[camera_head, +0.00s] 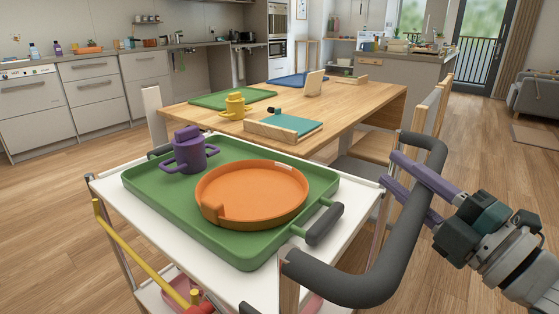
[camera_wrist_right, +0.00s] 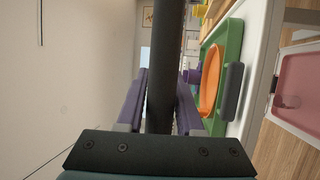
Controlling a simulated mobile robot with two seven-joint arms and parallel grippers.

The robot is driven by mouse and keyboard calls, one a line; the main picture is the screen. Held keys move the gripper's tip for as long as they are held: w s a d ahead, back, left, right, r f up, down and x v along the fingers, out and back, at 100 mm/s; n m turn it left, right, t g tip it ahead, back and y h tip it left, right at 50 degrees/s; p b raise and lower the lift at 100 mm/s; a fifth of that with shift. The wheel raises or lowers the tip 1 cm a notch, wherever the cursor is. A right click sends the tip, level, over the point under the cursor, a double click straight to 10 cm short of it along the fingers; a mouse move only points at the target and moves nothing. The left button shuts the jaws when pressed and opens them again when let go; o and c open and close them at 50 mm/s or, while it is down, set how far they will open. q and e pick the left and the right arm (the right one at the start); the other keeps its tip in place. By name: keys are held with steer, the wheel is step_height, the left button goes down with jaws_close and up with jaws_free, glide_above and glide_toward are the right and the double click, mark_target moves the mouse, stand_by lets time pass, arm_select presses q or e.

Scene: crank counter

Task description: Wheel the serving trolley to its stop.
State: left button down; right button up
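The serving trolley (camera_head: 103,185) has a white top and stands in front of me, close to the wooden table. Its thick dark push handle (camera_head: 345,287) curves up on the near right side. My right gripper (camera_head: 388,170) has its two purple fingers on either side of the handle bar. In the right wrist view the bar (camera_wrist_right: 165,60) runs between the fingers, which look closed on it. A green tray (camera_head: 237,245) lies on the trolley top, with an orange round dish (camera_head: 252,190) and a purple two-handled cup (camera_head: 190,152) on it. My left gripper is out of view. I cannot pick out the stop.
The wooden table (camera_head: 370,95) stands just beyond the trolley, holding mats, a yellow cup (camera_head: 235,106) and a wooden stand. A chair (camera_head: 372,152) is at its right. A yellow bar (camera_head: 140,257) runs along the trolley's left side. Floor is open at left and right.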

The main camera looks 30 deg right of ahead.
steer(key=o, duration=0.4)
steer(key=s, duration=0.3)
steer(key=s+f, duration=0.1)
steer(key=s, duration=0.2)
steer(key=s+f, duration=0.1)
steer(key=s, duration=0.2)
steer(key=shift+s, duration=0.4)
steer(key=shift+r, duration=0.1)
